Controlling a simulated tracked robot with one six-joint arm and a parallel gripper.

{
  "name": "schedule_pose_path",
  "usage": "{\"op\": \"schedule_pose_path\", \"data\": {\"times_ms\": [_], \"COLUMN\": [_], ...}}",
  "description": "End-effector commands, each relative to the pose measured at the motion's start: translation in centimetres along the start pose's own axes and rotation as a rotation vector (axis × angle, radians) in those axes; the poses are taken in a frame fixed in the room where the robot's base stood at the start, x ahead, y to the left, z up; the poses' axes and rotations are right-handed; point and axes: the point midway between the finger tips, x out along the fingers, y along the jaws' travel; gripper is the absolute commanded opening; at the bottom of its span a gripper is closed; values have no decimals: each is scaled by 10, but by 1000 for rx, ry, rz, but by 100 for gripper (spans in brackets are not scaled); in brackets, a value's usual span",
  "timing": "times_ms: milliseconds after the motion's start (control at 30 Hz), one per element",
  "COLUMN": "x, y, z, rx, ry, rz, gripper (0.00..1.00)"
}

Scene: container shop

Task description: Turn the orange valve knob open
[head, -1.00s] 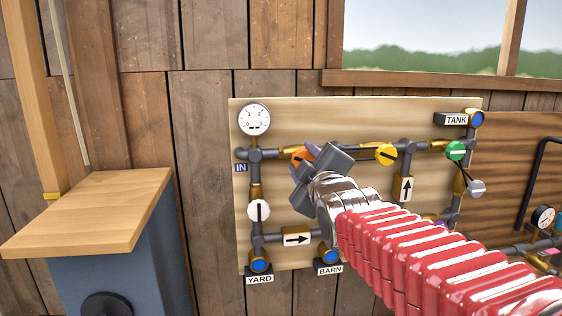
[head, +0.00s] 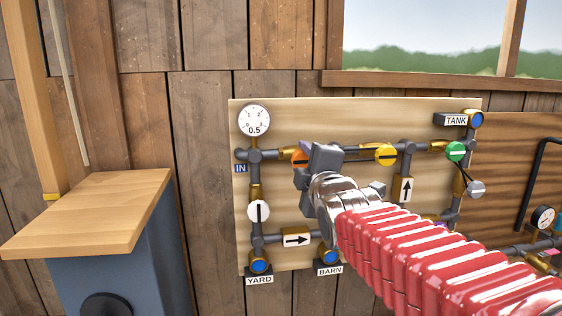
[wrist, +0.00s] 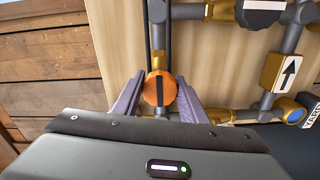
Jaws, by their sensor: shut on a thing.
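The orange valve knob (wrist: 153,90) sits on the upper pipe of the pale board, near its left end. In the wrist view it lies between the two purple fingers of my gripper (wrist: 160,88), which is shut on it. The dark bar on the knob's face runs along its pipe. In the head view my gripper (head: 308,160) covers much of the orange knob (head: 297,157); only its left part shows. The round gauge (head: 254,119) above the left end of the pipe reads 0.5.
A yellow knob (head: 386,154) is right of my gripper, with a green knob (head: 455,151) and a grey knob (head: 476,188) beyond it. A white knob (head: 259,211) is lower left. A wooden-topped blue stand (head: 95,210) is at left.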

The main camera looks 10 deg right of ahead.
Motion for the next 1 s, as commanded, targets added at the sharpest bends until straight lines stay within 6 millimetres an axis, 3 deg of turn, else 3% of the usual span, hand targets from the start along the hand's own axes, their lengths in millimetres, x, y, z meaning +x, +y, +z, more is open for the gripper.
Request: {"op": "schedule_pose_path", "data": {"times_ms": [67, 100, 367, 767, 1000], "x": [0, 0, 0, -4, -25], "y": [-4, -4, -2, -1, 0], "z": [-1, -1, 0, 0, 0], "rx": [-3, -3, -1, 0, -1], "ry": [1, 1, 1, 0, 0], "rz": [-8, -8, -5, -2, -1], "gripper": [16, 39, 57, 57, 57]}}
